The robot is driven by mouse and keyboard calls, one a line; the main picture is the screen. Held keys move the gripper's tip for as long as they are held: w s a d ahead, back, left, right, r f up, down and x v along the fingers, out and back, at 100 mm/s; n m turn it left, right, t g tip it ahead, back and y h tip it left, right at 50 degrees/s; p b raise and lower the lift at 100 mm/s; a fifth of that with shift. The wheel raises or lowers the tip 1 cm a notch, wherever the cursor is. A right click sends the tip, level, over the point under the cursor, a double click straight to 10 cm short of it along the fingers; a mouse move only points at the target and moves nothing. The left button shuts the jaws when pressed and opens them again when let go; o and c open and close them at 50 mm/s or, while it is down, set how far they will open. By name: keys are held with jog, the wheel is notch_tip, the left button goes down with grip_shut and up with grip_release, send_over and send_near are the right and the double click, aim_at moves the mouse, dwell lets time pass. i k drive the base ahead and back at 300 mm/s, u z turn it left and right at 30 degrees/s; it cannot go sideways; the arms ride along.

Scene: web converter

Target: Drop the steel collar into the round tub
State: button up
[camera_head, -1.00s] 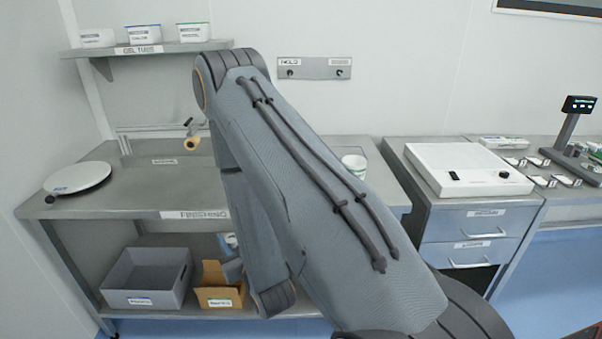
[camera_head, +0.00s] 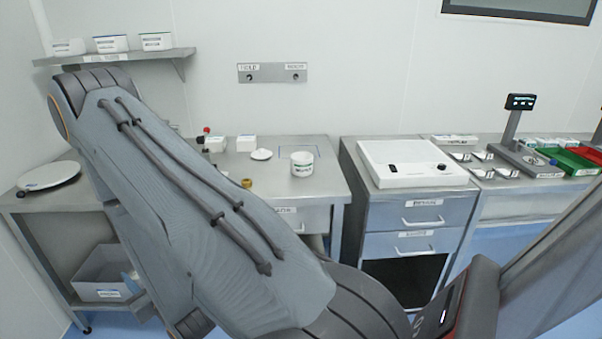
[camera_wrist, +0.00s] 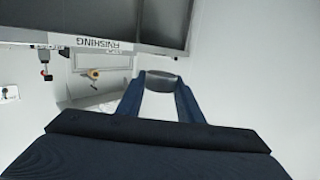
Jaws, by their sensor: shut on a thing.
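My gripper (camera_wrist: 161,84) shows in the wrist view, its two dark blue fingers shut on a short grey metal piece, which looks like the steel collar (camera_wrist: 163,80). In the head view my arm hides the gripper and the collar. A white round tub (camera_head: 302,165) with a green-marked label stands upright on the right part of the steel bench (camera_head: 318,184). The tub is not visible in the wrist view, so the collar is not seen over it. The tub's inside is too small to read.
White boxes (camera_head: 246,144), a small white dish (camera_head: 261,154) and a red-knobbed item (camera_head: 207,131) are behind the tub on the bench. A white flat device (camera_head: 414,163) sits on the drawer cabinet to the right. A round plate (camera_head: 48,176) is at the left. A wall shelf (camera_head: 120,55) holds containers.

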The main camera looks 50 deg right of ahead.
aim_at(307, 171)
jog(key=k, duration=0.55)
jog(key=z, duration=1.1)
jog(key=i, duration=0.3)
